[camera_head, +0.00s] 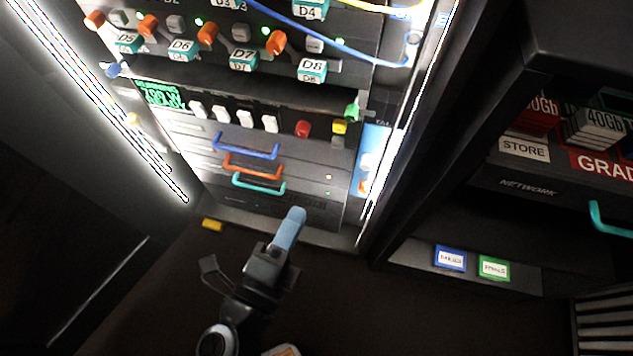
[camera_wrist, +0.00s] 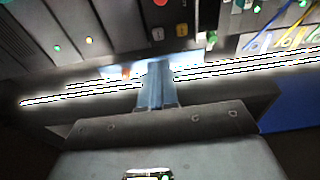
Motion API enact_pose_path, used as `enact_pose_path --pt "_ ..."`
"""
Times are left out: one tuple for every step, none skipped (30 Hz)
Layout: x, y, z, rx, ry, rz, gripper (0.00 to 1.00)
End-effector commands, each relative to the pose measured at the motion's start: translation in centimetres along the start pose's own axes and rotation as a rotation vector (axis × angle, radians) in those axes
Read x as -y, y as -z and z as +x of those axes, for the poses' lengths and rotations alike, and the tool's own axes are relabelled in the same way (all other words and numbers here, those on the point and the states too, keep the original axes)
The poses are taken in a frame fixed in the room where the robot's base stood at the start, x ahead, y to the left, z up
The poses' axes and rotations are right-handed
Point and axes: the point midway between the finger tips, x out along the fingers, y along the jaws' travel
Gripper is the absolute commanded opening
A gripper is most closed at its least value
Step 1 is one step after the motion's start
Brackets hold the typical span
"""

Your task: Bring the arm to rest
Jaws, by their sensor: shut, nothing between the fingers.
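My gripper (camera_head: 292,226) is in the lower middle of the head view, in front of the lower part of the rack. Its pale blue fingers are together and nothing shows between them. In the wrist view my gripper (camera_wrist: 157,72) points toward the bright light strip and the panel beyond. The trackball cannot be made out in either view.
The lit rack holds drawers with blue, orange and teal handles (camera_head: 258,181), with knobs and labelled modules above. A cabinet on the right has a label reading STORE (camera_head: 524,148) and blue and green tags (camera_head: 450,258).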

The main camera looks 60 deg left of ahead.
Motion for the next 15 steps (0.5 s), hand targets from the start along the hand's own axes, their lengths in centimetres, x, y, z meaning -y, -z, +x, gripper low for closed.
enact_pose_path --pt "0.0 -0.1 -0.2 0.0 0.0 0.001 0.0" --pt "0.0 -0.1 -0.2 0.0 0.0 0.001 0.0" --pt "0.0 -0.2 -0.2 0.0 0.0 0.001 0.0" --pt "0.0 -0.2 -0.2 0.0 0.0 0.0 0.0" --pt "0.0 -0.2 -0.2 0.0 0.0 0.0 0.0" --pt "0.0 -0.2 -0.2 0.0 0.0 0.0 0.0" --pt "0.0 -0.1 -0.2 0.0 0.0 0.0 0.0" --pt "0.0 -0.1 -0.2 -0.001 0.0 0.0 0.0" --pt "0.1 0.1 -0.3 -0.005 -0.001 -0.003 0.0" --pt "0.2 0.3 -0.5 -0.012 -0.002 -0.008 0.0" --pt "0.4 0.7 -0.6 -0.021 -0.004 -0.016 0.0" --pt "0.8 1.4 -1.1 -0.038 -0.006 -0.032 0.0" --pt "1.1 2.2 -1.4 -0.056 -0.009 -0.048 0.0" --pt "1.4 3.1 -2.0 -0.077 -0.014 -0.07 0.0" --pt "1.9 4.5 -2.8 -0.109 -0.023 -0.105 0.0"
